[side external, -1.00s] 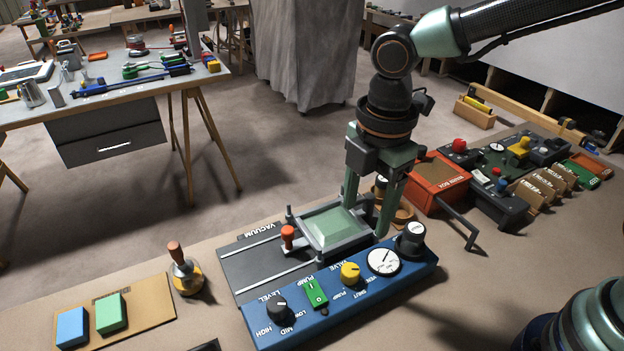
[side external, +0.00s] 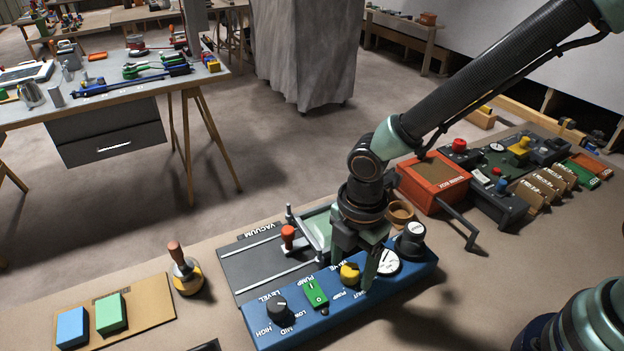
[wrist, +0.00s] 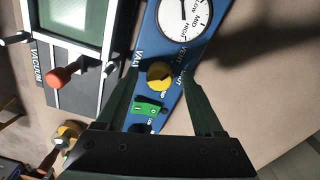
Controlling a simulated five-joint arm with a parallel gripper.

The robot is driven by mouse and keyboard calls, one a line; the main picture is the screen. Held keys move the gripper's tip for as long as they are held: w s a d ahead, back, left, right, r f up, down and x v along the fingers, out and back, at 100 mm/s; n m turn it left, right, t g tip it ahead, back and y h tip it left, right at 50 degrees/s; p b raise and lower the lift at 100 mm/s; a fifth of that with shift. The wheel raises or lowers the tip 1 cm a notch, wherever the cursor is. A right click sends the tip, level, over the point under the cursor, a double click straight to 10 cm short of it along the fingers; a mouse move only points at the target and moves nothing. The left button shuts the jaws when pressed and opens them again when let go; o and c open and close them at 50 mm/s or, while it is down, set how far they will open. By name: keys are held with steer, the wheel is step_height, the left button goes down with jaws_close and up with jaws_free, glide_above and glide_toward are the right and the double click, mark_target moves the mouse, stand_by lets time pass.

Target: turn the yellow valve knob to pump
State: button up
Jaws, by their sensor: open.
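The yellow valve knob (side external: 349,274) sits on the sloped blue panel (side external: 275,335) between the green pump switch (side external: 315,293) and the white dial gauge (side external: 388,263). In the wrist view the knob (wrist: 159,76) lies between my two open fingers, with a gap on each side. My gripper (side external: 351,279) is above the panel, pointing down, and holds nothing. The labels VENT and SHUT show beside the knob in the wrist view, partly hidden by a finger. PUMP shows near the knob in the side view. I cannot tell which label the knob points to.
A black level knob (side external: 276,307) and a dark round knob (side external: 410,238) stand on the same panel. The vacuum tray has a red-handled lever (side external: 289,236) close by. An orange box with a crank (side external: 434,180) stands to the right. Bare bench lies in front.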

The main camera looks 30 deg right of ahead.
steer(key=shift+f, duration=0.25)
jaws_close()
